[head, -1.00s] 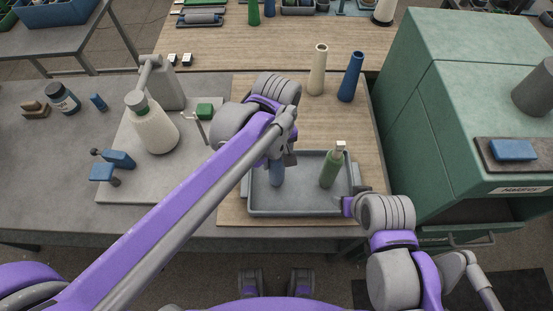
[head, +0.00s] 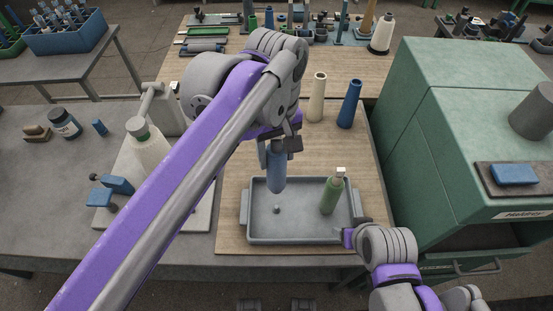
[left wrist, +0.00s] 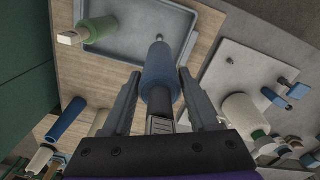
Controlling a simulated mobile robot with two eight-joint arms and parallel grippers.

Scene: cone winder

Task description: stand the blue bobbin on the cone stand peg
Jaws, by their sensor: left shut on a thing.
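The blue bobbin (head: 277,170) hangs upright in my left gripper (head: 279,146), above the left part of the grey tray (head: 300,239). In the left wrist view the blue bobbin (left wrist: 159,75) sits between the two fingers of the left gripper (left wrist: 160,100). A small grey knob (head: 276,210) shows on the tray floor, below and apart from the bobbin. A green bobbin (head: 331,196) with a pale top stands in the tray. My right gripper (head: 350,236) is by the tray's right edge; its jaws are not clear. I cannot single out the cone stand peg with certainty.
A cream cone (head: 317,97) and a dark blue cone (head: 349,104) stand behind the tray. A green cabinet (head: 440,130) bounds the right. A white cone (head: 150,150) is on the left, partly behind my arm. The far table (head: 225,75) holds several cones and stands.

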